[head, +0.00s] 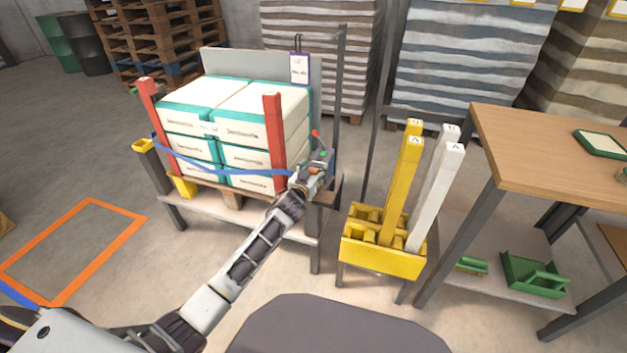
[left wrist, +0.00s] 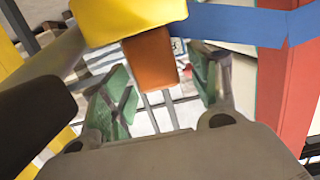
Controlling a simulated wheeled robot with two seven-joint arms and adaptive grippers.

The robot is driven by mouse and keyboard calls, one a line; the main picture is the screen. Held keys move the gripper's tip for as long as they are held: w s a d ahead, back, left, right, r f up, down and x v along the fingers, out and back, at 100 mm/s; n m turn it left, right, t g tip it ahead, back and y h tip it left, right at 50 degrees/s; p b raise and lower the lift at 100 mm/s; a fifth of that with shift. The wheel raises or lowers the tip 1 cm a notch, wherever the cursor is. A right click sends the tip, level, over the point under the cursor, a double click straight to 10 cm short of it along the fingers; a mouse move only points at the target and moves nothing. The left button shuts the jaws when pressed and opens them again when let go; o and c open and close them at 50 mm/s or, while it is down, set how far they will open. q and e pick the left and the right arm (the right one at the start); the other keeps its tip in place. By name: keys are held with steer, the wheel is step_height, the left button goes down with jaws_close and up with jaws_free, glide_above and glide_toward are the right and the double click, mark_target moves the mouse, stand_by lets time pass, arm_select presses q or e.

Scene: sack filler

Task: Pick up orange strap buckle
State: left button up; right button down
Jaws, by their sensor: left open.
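The orange strap buckle (left wrist: 152,60) shows in the left wrist view as an orange block just below a yellow piece (left wrist: 125,18). My left gripper (left wrist: 160,92) is open, its green-padded fingers on either side of the buckle's lower end, with no clear contact. In the head view the left gripper (head: 318,165) is at the right end of the blue strap (head: 235,171), beside the right red post (head: 274,135). A small orange patch shows at the gripper there, but the hand hides most of that spot. The blue strap also shows in the left wrist view (left wrist: 235,24). My right gripper is not in view.
White and teal sacks (head: 240,130) are stacked on a pallet behind the strap. A thin dark pole (head: 338,90) stands close right of my left gripper. A yellow bin (head: 385,255) with tall yellow and white bars and a wooden table (head: 540,150) stand farther right.

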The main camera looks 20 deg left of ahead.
arm_select(q)
steer(key=shift+c, duration=1.8)
steer(key=c, duration=0.8)
steer(key=shift+c, duration=0.2)
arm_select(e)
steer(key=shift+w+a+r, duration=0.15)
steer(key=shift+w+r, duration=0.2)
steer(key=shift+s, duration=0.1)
